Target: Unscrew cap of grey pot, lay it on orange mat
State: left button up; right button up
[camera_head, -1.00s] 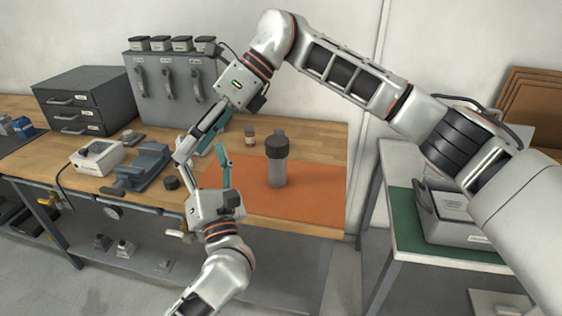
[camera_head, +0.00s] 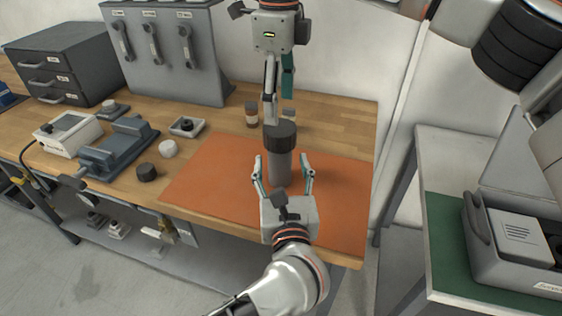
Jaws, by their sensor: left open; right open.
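The grey pot (camera_head: 280,168) stands upright on the orange mat (camera_head: 210,185), with its dark ridged cap (camera_head: 280,138) on top. My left gripper (camera_head: 283,172) is open, with one finger on each side of the pot's body; I cannot tell whether either finger touches it. My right gripper (camera_head: 278,108) is open and points down from above, its fingertips just over or behind the cap. The mat is bare to the left and right of the pot.
A small brown jar (camera_head: 251,114) and a pale-lidded jar (camera_head: 289,115) stand behind the pot. A loose black cap (camera_head: 147,172), a white disc (camera_head: 168,148), a small tray (camera_head: 187,127) and a blue-grey vise (camera_head: 118,148) lie to the left. A green-topped table (camera_head: 450,240) is at right.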

pick_arm(q)
jog(key=shift+w+a, duration=0.2)
jog(key=shift+w, duration=2.4)
